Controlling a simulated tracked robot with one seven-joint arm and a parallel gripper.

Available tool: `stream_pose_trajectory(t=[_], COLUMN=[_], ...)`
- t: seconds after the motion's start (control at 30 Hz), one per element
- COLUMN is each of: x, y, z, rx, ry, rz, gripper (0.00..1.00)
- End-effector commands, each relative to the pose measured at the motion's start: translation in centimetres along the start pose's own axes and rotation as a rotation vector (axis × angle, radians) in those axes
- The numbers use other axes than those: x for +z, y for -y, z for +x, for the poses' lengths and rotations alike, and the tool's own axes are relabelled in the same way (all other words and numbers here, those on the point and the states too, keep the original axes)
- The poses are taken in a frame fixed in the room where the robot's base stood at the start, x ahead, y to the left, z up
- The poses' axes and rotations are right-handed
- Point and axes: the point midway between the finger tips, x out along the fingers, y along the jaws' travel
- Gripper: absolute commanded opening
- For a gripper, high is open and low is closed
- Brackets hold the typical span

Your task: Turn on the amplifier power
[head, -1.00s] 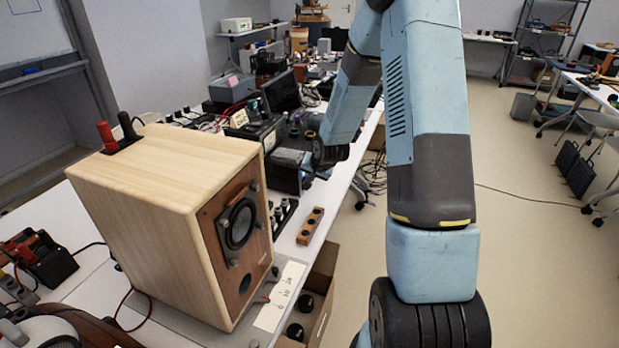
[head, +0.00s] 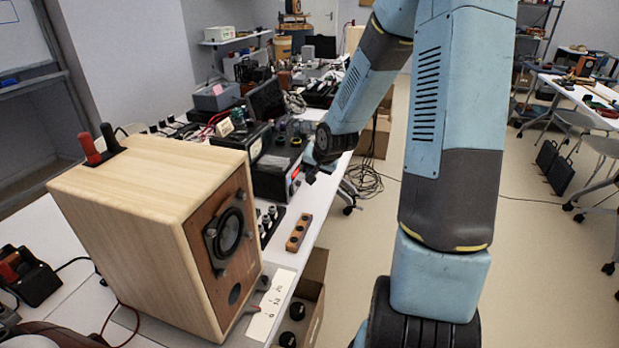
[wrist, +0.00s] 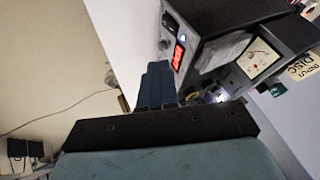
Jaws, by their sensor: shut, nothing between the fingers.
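A dark box (head: 270,180), possibly the amplifier, stands on the long white table beyond the speaker. Its front has a lit red display (head: 296,173). In the wrist view the box (wrist: 215,18) is at the upper right, with the red display (wrist: 179,56), a small blue-white light (wrist: 183,37) and a dark knob on its face. My gripper (head: 311,177) is just right of the box front in the head view. In the wrist view its fingers (wrist: 157,72) are together and empty, beside the box face. I cannot tell whether they touch it.
A wooden speaker (head: 150,215) stands at the near left. A meter unit (wrist: 258,58) and an "INPUT DISC" label (wrist: 303,68) are beside the box. A wooden block (head: 299,233) and an open carton (head: 313,285) are nearer.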

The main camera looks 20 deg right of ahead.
Motion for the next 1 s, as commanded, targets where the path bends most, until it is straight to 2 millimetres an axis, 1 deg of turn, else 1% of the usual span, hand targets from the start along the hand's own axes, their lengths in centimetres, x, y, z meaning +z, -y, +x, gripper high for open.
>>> stream_pose_trajectory(t=[0.1,0.23,0.4,0.87,1.0], x=[-0.1,0.0,0.0,0.0,0.0], y=[0.1,0.2,0.3,0.3,0.5], z=[-0.9,-1.4,-1.7,-1.8,-2.7], rx=[0.001,0.001,0.001,0.002,0.024], ry=[0.0,0.0,0.001,0.001,-0.001], rz=[0.0,-0.001,-0.001,-0.003,-0.032], gripper=[0.0,0.0,0.0,0.0,0.0])
